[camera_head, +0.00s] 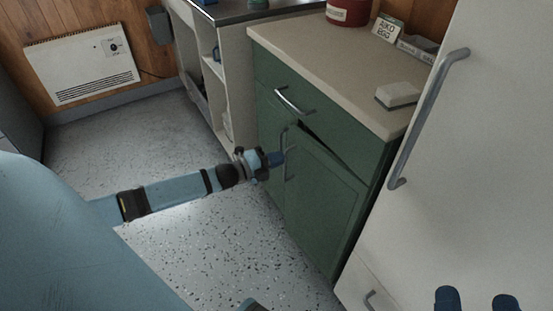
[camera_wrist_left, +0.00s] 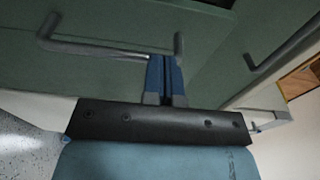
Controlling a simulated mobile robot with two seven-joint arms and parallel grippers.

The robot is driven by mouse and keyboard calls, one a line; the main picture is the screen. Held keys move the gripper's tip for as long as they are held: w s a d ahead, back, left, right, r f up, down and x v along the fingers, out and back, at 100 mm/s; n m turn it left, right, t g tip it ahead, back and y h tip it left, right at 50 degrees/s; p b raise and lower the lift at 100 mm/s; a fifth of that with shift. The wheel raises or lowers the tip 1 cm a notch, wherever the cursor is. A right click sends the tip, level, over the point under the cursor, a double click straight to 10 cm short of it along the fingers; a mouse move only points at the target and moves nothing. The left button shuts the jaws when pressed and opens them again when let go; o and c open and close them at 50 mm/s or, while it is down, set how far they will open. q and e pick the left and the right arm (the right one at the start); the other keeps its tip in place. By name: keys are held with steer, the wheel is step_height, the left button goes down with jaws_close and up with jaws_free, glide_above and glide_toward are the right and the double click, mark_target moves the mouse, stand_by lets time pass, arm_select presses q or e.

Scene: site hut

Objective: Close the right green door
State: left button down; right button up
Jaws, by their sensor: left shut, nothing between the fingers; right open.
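The green cabinet's right door (camera_head: 328,205) stands slightly ajar, with a dark gap along its top edge under the drawer. The narrow left green door (camera_head: 268,125) looks shut. Two upright grey handles sit near the line where the doors meet. My left gripper (camera_head: 278,158) is shut and empty at the right door's handle side. In the left wrist view its blue fingers (camera_wrist_left: 167,78) are together beside a grey bar handle (camera_wrist_left: 95,49); I cannot tell whether they touch the door or handle. My right gripper (camera_head: 477,299) is open and empty, low at the right, before the white door.
A drawer with a grey handle (camera_head: 292,101) is above the doors. The beige counter (camera_head: 310,55) holds a red container (camera_head: 349,11), small boxes and a white-topped block (camera_head: 398,94). A tall white door (camera_head: 470,150) stands close at right. The speckled floor (camera_head: 180,235) is clear.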

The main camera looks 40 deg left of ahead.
mark_target(294, 149)
arm_select(q)
steer(key=w, duration=0.3)
steer(key=shift+w+d+p, duration=0.1)
steer(key=shift+w+p, duration=0.2)
steer(key=shift+w, duration=0.05)
steer(key=shift+w+r, duration=0.15)
steer(key=shift+r, duration=0.05)
arm_select(e)
steer(key=shift+s+r, duration=0.2)
steer(key=shift+r, duration=0.25)
arm_select(q)
steer(key=shift+r, duration=0.1)
steer(key=shift+a, duration=0.2)
